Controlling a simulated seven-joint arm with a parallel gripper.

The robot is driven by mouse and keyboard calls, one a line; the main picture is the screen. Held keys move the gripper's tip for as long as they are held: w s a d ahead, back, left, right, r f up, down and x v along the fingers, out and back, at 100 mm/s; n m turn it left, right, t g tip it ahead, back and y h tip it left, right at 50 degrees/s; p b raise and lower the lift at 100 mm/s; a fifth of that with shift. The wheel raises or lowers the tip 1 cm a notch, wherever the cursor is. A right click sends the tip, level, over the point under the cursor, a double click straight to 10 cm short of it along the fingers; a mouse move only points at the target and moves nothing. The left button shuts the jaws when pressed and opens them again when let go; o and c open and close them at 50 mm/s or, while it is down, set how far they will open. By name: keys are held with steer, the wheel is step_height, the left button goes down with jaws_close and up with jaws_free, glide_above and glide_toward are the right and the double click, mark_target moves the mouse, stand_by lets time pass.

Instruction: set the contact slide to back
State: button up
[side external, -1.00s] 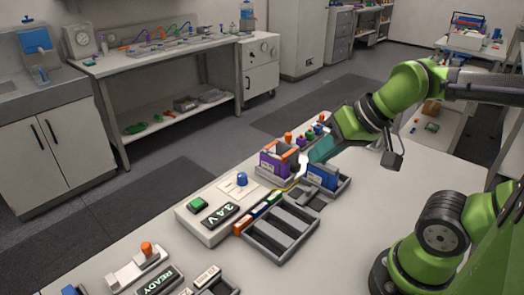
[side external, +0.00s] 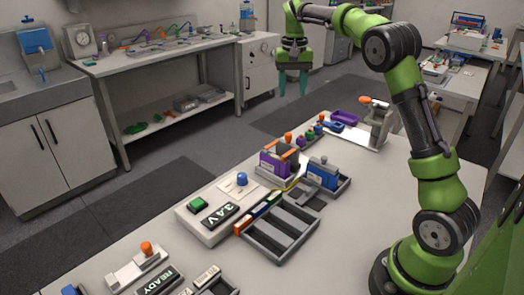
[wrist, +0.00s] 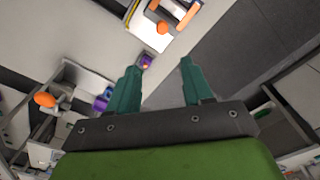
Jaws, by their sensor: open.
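No label marks the contact slide. An orange knob (side external: 146,248) stands on a white rail-like block at the front left, beside a display reading READY. Another orange knob (side external: 288,138) stands just behind the purple battery block (side external: 275,163) in its grey holder. I cannot tell which of these is the contact slide, nor its setting. My gripper (side external: 293,88) is raised beyond the table's back edge, pointing down, away from both knobs. In the wrist view its teal fingers (wrist: 158,80) are apart with nothing held between them.
A blue block (side external: 323,173) sits in a grey tray right of the purple block. An empty divided tray (side external: 282,232) lies in front. The 3.4 V display (side external: 224,214) and green button (side external: 198,204) are left.

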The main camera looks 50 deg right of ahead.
mark_target(288, 133)
steer(key=f, duration=1.4)
steer(key=shift+a+f, duration=0.25)
steer(key=shift+a, duration=0.15)
jaws_close()
